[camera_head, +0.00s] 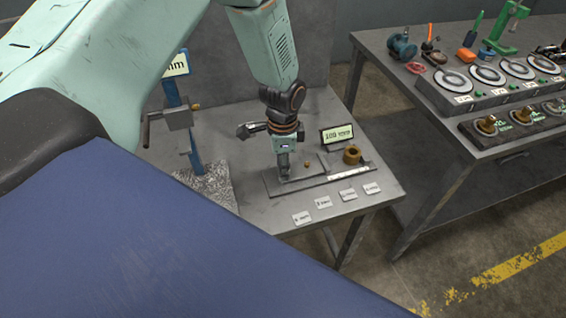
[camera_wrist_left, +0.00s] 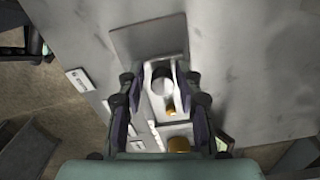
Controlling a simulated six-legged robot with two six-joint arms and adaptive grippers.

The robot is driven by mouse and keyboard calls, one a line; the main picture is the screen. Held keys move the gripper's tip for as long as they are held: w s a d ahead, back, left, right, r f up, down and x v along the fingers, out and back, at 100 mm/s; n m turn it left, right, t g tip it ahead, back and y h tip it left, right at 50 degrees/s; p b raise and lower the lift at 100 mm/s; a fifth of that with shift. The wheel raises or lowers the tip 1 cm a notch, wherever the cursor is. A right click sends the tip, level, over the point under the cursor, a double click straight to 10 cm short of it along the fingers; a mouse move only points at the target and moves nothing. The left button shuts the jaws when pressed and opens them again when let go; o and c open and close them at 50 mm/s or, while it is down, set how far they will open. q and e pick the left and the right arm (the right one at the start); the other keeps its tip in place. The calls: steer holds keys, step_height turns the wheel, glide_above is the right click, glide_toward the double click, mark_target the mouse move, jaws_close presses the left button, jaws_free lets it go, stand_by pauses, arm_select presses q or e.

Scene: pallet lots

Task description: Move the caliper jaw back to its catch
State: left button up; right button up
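My left gripper (camera_head: 284,166) points down over a grey gauge plate (camera_head: 325,178) on the small bench. In the left wrist view its two fingers (camera_wrist_left: 161,110) are apart, one on each side of a pale forked piece, apparently the caliper jaw (camera_wrist_left: 148,78). I see no clear contact with it. A brass ring (camera_head: 352,154) stands at the plate's right end. The catch cannot be made out. My right gripper is not in view.
A sign reading 100 (camera_head: 337,134) stands behind the plate, and several small labels (camera_head: 324,202) lie along the bench's front edge. A blue post (camera_head: 172,92) with a grey clamp (camera_head: 178,118) stands at left. A second table (camera_head: 485,150) with gauges is at right.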

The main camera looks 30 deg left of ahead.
arm_select(q)
steer(key=shift+o, duration=0.8)
steer(key=shift+w, duration=0.15)
steer(key=shift+r, duration=0.1)
step_height(320, 180, up, 12)
steer(key=shift+f, duration=0.1)
